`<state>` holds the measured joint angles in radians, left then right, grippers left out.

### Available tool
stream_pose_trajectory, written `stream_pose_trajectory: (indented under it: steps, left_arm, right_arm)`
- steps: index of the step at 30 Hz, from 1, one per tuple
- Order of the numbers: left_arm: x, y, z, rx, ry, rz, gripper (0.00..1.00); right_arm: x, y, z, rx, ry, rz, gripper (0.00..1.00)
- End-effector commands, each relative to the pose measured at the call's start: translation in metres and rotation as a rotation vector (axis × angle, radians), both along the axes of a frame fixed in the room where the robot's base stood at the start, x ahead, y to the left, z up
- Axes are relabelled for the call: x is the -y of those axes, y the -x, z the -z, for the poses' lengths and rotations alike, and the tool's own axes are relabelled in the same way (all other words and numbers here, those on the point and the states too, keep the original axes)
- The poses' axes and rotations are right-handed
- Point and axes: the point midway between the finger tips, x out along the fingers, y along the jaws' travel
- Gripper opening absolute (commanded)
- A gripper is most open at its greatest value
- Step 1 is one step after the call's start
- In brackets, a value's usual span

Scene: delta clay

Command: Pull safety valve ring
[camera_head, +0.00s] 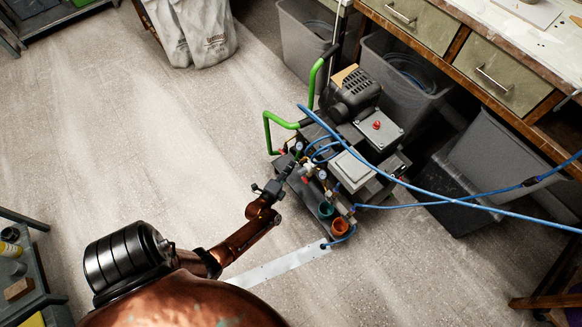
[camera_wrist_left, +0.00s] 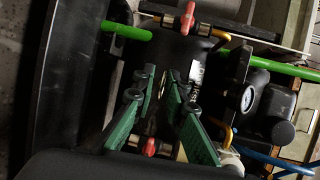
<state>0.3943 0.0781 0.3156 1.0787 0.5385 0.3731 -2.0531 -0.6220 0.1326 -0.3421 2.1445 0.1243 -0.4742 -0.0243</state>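The machine with the valves, an air-compressor-like unit (camera_head: 345,165), stands on the floor right of centre in the head view. My left gripper (camera_head: 287,168) is at its left side, near the gauges and fittings. In the left wrist view, the green fingers of my left gripper (camera_wrist_left: 161,76) reach in over the dark tank, with a narrow gap between their tips. Small metal parts show in and behind this gap, dark and blurred. I cannot make out the safety valve ring for sure. My right gripper is in neither view.
Red handles (camera_wrist_left: 188,16) and a pressure gauge (camera_wrist_left: 248,98) are close to the fingers. A green bar (camera_head: 281,122) and a blue hose (camera_head: 400,180) cross the machine. Grey bins (camera_head: 485,155) and a workbench stand to the right.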

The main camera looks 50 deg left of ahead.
Motion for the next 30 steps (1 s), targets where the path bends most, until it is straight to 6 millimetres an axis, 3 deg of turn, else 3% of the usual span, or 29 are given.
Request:
stream_pose_trajectory:
  steps: [5,14,24,30]
  left_arm:
    - [0.001,0.002,0.004,-0.007,0.003,-0.001,0.21]
    - [0.003,0.003,0.0,-0.001,0.002,0.003,0.21]
    - [0.022,0.051,-0.007,-0.005,0.004,-0.002,0.21]
    - [0.028,0.067,-0.011,-0.004,0.003,-0.001,0.21]
  right_arm:
    - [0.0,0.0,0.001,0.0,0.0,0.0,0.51]
    - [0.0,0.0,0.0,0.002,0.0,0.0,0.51]
    - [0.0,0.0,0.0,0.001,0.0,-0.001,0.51]
    - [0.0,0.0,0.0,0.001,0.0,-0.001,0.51]
